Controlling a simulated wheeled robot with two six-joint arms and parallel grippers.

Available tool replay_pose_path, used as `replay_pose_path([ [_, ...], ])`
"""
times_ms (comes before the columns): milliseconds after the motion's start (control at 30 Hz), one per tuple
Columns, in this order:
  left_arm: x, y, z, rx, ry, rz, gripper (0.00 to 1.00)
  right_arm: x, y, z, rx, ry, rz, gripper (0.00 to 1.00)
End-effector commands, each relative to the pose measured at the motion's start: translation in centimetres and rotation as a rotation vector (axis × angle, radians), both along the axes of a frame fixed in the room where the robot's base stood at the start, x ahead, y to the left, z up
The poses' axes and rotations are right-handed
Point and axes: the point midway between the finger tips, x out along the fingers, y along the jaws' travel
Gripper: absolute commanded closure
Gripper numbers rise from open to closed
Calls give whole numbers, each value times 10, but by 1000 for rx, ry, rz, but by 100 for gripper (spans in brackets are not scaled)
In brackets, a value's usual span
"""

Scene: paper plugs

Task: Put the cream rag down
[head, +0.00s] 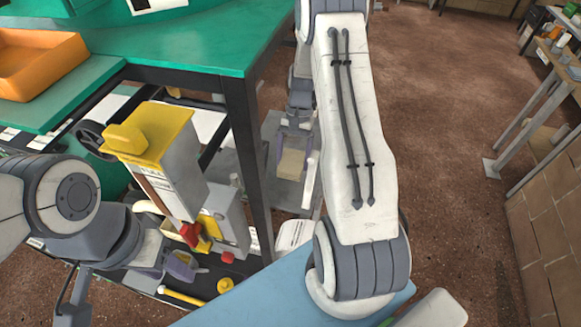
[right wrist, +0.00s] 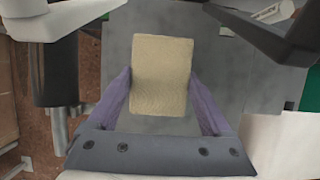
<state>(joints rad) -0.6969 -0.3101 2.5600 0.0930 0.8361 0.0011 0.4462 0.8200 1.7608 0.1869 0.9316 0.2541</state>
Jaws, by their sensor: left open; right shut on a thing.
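The cream rag (head: 291,164) is a small pale block-like bundle. It also shows in the right wrist view (right wrist: 162,72), between the purple fingers of my right gripper (right wrist: 165,100). My left gripper (head: 184,265) is open at the lower left, near the red knob of a yellow-topped machine. Its fingers are partly hidden.
A green table (head: 190,45) with a dark leg (head: 247,150) stands left of my right arm. An orange tray (head: 40,60) sits at its left. The yellow-topped machine (head: 170,170) stands below. A blue surface (head: 250,300) is at the bottom. Brown floor (head: 440,120) is open at right.

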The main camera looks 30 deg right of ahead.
Motion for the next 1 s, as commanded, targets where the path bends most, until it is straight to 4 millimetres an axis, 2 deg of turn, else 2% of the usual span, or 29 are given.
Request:
replay_pose_path([
  [100,0,0,9,0,0,-2,48,-12,14,2,2,1,1,68],
  [233,0,0,12,0,0,-2,48,-17,19,-1,1,1,0,68],
  [500,0,0,29,0,0,-5,48,-17,19,-31,1,3,-1,68],
  [900,0,0,25,0,0,-5,48,-16,19,-39,1,1,0,68],
  [933,0,0,25,0,0,-5,48,-16,19,-39,1,1,0,12],
  [967,0,0,26,0,0,-5,48,-16,19,-39,1,1,0,1],
  [1000,0,0,26,0,0,-5,48,-16,19,-38,1,1,0,0],
])
